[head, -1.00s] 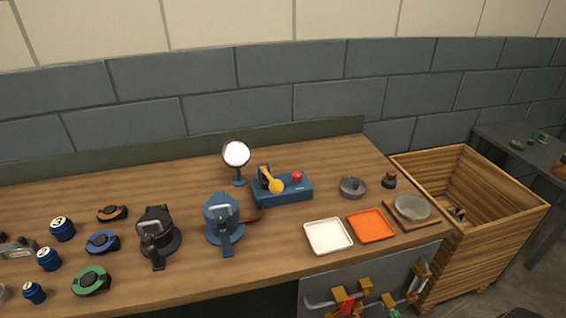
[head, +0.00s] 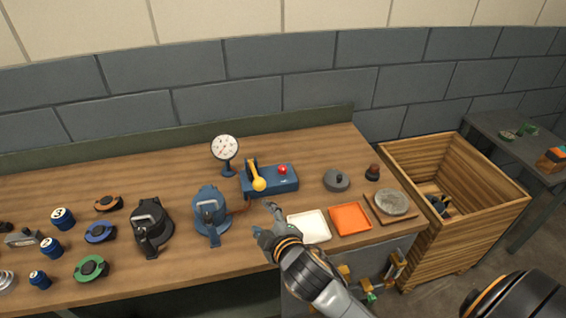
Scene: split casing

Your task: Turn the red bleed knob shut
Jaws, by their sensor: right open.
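The red knob (head: 282,169) sits on top of the right part of a blue pump block (head: 284,183). The block also carries a yellow-ended lever (head: 258,181) at its left. A round white-faced gauge (head: 225,148) stands behind and left of the block; its needle is too small to read. My right gripper (head: 265,220) is open and empty over the front of the bench, below and left of the knob and apart from it. The knob is not hidden. My left gripper is not in view.
A blue casing (head: 211,215) and a black casing (head: 151,228) stand left of my gripper. A white tray (head: 309,227) and an orange tray (head: 350,219) lie right of it. A grey round part (head: 336,180) sits right of the block. A wooden crate (head: 484,214) stands beyond the bench.

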